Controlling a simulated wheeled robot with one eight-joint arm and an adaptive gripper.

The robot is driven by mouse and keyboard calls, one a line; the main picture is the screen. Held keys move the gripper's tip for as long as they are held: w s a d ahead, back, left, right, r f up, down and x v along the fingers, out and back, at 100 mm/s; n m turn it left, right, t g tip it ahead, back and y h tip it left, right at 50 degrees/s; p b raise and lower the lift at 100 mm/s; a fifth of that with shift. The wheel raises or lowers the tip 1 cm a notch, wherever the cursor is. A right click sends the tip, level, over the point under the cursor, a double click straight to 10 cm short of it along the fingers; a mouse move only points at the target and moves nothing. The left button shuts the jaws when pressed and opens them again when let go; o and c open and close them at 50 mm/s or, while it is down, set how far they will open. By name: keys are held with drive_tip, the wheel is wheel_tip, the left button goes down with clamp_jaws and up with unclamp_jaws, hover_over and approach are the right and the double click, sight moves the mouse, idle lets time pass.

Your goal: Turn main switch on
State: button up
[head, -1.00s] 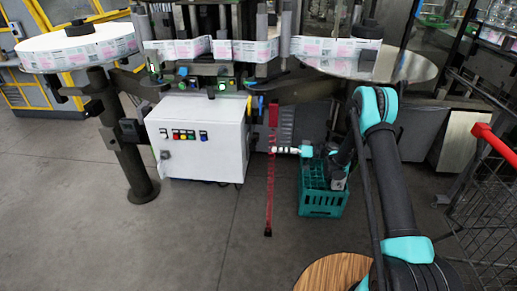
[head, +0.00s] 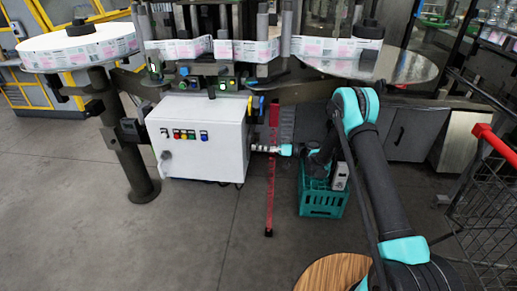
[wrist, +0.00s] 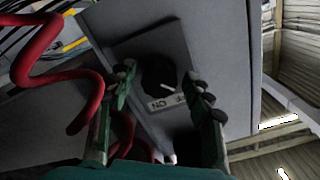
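The white control cabinet (head: 205,140) stands under the labelling machine. In the wrist view its grey side panel (wrist: 215,50) carries a dark round main switch (wrist: 158,75) on a plate. A pale label (wrist: 162,103) below the knob reads ON upside down, with a partly hidden word to its right. A small pale mark on the knob points to the lower right, toward that hidden word. My gripper (wrist: 163,82) is open, with one finger on each side of the knob. I cannot tell whether they touch it. In the head view my gripper (head: 258,149) is at the cabinet's right side.
A red coiled cable (wrist: 92,85) hangs at left in the wrist view. A teal crate (head: 322,203) stands on the floor below my wrist. Red-black upright strip (head: 270,190) is beside the cabinet. A wire cart (head: 490,200) stands at right. The floor in front is clear.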

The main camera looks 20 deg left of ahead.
drive_tip(key=c, duration=0.9)
drive_tip(key=shift+m, duration=0.3)
drive_tip(key=shift+r+m, duration=0.2)
drive_tip(key=shift+m, duration=8.5)
drive_tip(key=o, duration=1.2)
drive_tip(key=shift+c, duration=0.2)
